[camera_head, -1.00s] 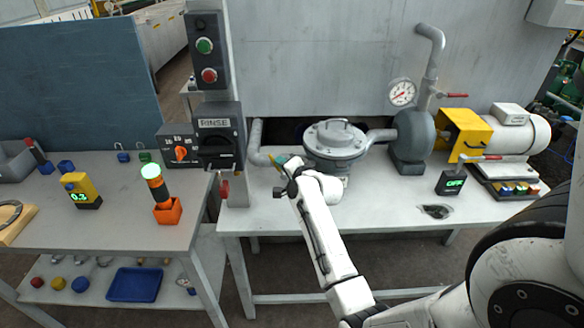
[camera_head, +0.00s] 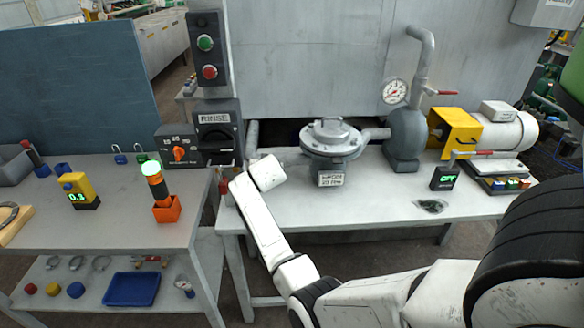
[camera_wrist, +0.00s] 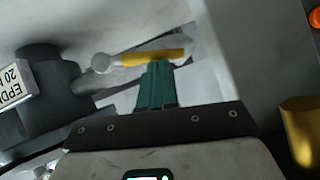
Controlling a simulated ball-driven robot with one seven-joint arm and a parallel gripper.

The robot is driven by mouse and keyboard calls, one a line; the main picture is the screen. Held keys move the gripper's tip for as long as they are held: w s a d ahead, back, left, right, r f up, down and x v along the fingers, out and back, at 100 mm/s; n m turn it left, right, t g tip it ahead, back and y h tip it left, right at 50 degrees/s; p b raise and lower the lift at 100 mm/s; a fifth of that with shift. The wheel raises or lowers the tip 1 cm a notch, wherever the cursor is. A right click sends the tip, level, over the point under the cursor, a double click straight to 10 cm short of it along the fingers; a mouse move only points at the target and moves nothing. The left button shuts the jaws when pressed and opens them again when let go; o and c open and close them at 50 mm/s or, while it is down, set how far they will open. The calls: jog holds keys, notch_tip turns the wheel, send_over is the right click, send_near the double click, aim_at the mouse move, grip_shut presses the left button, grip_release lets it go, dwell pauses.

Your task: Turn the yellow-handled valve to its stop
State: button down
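The yellow handle (camera_wrist: 153,57) shows in the wrist view, running sideways from a pale round hub (camera_wrist: 102,63) beside grey pipework. My gripper's green fingers (camera_wrist: 156,72) stand close together with no clear gap between them. Their tips are at the lower edge of the handle, and I cannot tell whether they touch it. In the head view my white arm covers the valve and the gripper, at the left end of the grey bench.
A grey round-lidded vessel (camera_head: 331,140) stands right of my wrist, with a pump (camera_head: 405,135) and yellow guard (camera_head: 455,132) beyond. The dark RINSE switch box (camera_head: 217,130) is close on the left. A yellow cylinder (camera_wrist: 300,130) is at the wrist view's right edge.

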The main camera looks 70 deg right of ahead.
jog(key=shift+w+a+f+b, duration=0.2)
jog(key=shift+w+f+b, duration=0.2)
jog(key=shift+f+b, duration=0.5)
jog(key=shift+w, duration=0.1)
jog(key=shift+a, duration=0.1)
jog(key=v, duration=1)
jog(key=shift+s+r, duration=0.25)
jog(key=shift+s, duration=0.1)
jog(key=shift+a+f, duration=0.1)
jog(key=shift+a, duration=0.15)
jog(key=s+a+f+n+g+y, duration=0.1)
jog(key=s+a+f+n+y, duration=0.15)
jog(key=s+a+f, duration=0.4)
jog(key=s+a+f+n+y, duration=0.15)
jog(key=a+f+n, duration=0.25)
jog(key=a, duration=0.6)
jog(key=s+a+f+n+g+y, duration=0.1)
jog(key=s+a+f+n+y, duration=0.3)
jog(key=a, duration=0.5)
jog(key=s+a+f+n+g+y, duration=0.1)
jog(key=s+a+f+n+g, duration=0.1)
jog(key=s+a, duration=0.5)
jog(key=shift+s+a+f+n, duration=0.3)
jog(key=shift+s+f+n, duration=0.35)
jog(key=shift+n, duration=0.1)
jog(key=shift+r, duration=0.1)
